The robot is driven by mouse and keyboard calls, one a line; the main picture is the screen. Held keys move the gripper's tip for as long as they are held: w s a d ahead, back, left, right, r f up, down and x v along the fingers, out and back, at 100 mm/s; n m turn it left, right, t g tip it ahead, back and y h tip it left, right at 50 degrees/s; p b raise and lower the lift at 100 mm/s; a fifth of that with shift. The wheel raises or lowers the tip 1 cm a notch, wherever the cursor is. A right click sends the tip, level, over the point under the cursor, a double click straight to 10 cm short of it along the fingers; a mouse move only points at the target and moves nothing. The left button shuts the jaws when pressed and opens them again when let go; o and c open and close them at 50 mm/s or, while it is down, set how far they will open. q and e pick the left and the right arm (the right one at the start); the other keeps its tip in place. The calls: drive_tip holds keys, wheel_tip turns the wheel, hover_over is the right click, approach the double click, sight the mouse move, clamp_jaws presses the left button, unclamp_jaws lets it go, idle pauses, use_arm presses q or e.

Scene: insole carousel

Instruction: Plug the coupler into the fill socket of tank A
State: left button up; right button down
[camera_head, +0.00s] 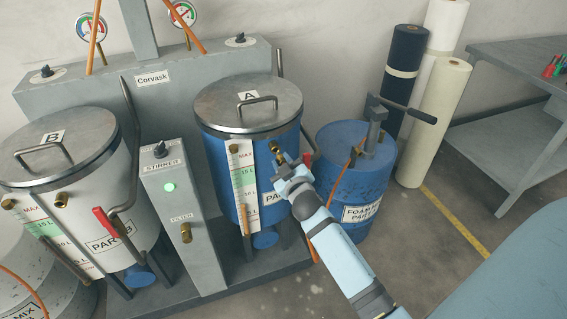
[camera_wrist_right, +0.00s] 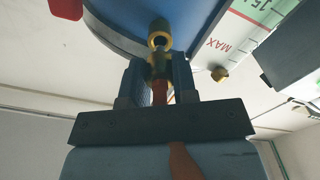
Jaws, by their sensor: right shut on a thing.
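Tank A (camera_head: 225,165) is a blue drum with a grey lid and a level scale on its front. Its brass fill socket (camera_wrist_right: 159,27) shows in the right wrist view with its dark mouth visible. My right gripper (camera_head: 284,172) is at the tank's right front side, shut on the brass coupler (camera_wrist_right: 159,66) with its orange hose (camera_wrist_right: 160,93). The coupler lies just short of the socket's mouth, roughly in line with it. I cannot tell whether the two touch. My left gripper is out of view.
A blue foam drum (camera_head: 374,190) with a pump handle stands right of tank A. The stirrer box (camera_head: 180,210) and white tank B (camera_head: 105,205) stand to the left. Upright rolls (camera_head: 430,120) and a grey table (camera_head: 510,95) are at the back right.

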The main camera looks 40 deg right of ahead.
drive_tip(key=shift+x, duration=1.45)
idle(0.3)
drive_tip(key=c, duration=0.8)
unclamp_jaws()
